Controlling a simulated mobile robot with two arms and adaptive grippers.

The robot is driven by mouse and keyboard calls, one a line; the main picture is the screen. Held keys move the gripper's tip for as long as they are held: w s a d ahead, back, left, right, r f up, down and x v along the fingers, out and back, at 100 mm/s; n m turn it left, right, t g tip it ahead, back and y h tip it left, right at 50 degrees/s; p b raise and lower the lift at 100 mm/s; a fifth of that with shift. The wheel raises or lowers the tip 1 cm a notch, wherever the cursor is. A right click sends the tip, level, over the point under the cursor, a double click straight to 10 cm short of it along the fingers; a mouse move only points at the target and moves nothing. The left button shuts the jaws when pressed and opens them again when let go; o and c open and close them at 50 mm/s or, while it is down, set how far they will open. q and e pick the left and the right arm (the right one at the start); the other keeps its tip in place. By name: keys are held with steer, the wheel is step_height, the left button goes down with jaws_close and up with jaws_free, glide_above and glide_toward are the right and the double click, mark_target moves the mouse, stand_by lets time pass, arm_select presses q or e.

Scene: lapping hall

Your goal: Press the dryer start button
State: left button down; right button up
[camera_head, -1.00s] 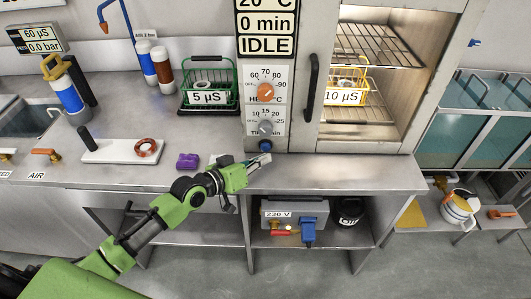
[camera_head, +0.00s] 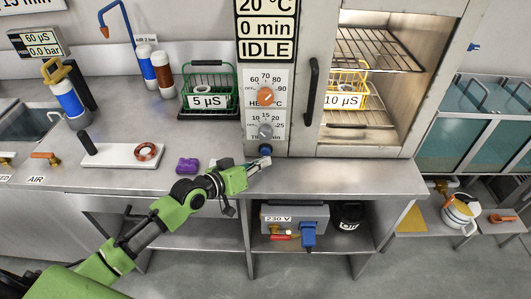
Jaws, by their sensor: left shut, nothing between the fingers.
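Below the orange heat knob (camera_head: 265,96) and the grey timer knob (camera_head: 265,131) sits a blue button (camera_head: 265,149), the likely start button, partly hidden by my gripper. My left gripper (camera_head: 266,161) is shut and empty, its tips just below and in front of the blue button. I cannot tell if they touch it. My right gripper is not in view.
A yellow basket (camera_head: 347,88) labelled 10 µS stands inside the dryer. A green basket (camera_head: 208,101) labelled 5 µS, a purple block (camera_head: 187,165) and a white board (camera_head: 120,155) are on the bench left of the dryer. The bench front right of my gripper is clear.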

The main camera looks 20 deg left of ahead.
arm_select(q)
steer(key=shift+w, duration=0.1)
stand_by(0.5)
steer(key=shift+w+a, duration=0.15)
steer(key=shift+w, duration=0.2)
steer(key=shift+w+a+b, duration=0.15)
steer(key=shift+w+b, duration=0.3)
steer(key=shift+b, duration=0.1)
stand_by(0.5)
stand_by(0.3)
steer(key=shift+s+d+r+p, duration=0.15)
steer(key=shift+s+d+p, duration=0.05)
steer(key=shift+s+p, duration=0.5)
steer(key=shift+s+d, duration=0.1)
steer(key=shift+s, duration=0.1)
